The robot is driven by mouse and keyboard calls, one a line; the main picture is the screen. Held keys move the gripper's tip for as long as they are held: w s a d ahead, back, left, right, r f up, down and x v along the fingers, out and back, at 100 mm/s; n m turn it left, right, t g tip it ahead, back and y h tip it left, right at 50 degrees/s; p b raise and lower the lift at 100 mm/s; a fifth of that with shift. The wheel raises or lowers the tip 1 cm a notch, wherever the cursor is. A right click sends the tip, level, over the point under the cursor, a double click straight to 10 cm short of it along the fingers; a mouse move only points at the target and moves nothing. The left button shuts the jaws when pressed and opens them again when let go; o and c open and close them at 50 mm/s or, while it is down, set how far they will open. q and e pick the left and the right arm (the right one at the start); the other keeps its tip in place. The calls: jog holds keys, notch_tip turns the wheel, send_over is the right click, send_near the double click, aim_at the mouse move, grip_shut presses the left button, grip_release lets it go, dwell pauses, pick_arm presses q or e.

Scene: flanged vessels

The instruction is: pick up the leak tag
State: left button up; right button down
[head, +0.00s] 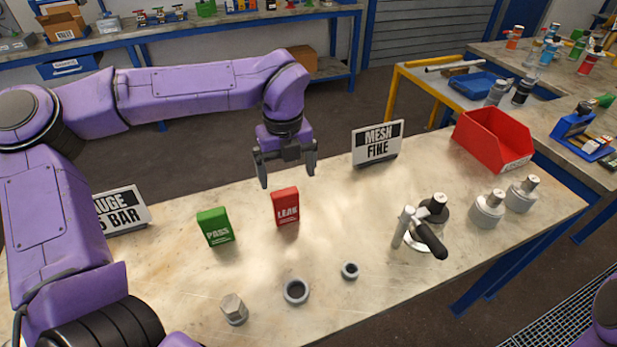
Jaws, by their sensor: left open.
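The leak tag (286,207) is a red upright block with "LEAK" on its front, standing on the table in the middle of the head view. My left gripper (287,173) is open and empty, pointing down just above and behind the leak tag in the picture. Its two fingers are spread apart and do not appear to touch the tag. A green pass tag (215,227) stands to the left of the leak tag. Only a purple piece of my right arm shows at the lower right edge; its gripper is out of view.
A "MESH FINE" sign (377,143) and a red bin (493,138) stand to the right. A black-handled valve (428,240) and grey vessels (487,209) stand at right. Two rings (296,291) and a hex fitting (234,310) lie in front. The gauge sign (122,211) is partly hidden.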

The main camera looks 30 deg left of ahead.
aim_at(285, 203)
pick_arm(q)
jog(key=shift+w+f, duration=0.4)
jog(key=shift+f, duration=0.45)
jog(key=f, duration=0.1)
jog(key=s+f, duration=0.1)
jog(key=f+p, duration=0.1)
jog(key=shift+s+a, duration=0.1)
jog(key=shift+s, duration=0.2)
jog(key=f, duration=0.3)
jog(key=f+p, duration=0.1)
jog(key=shift+w+a+f, duration=0.25)
jog(key=shift+w+f, duration=0.05)
jog(key=shift+s+a+f, duration=0.1)
jog(key=shift+s+f, duration=0.1)
jog(key=shift+f, duration=0.25)
jog(key=c, duration=1)
pick_arm(e)
jog(key=shift+w+a+r, duration=0.1)
jog(key=shift+w+r, duration=0.1)
jog(key=shift+r, duration=0.95)
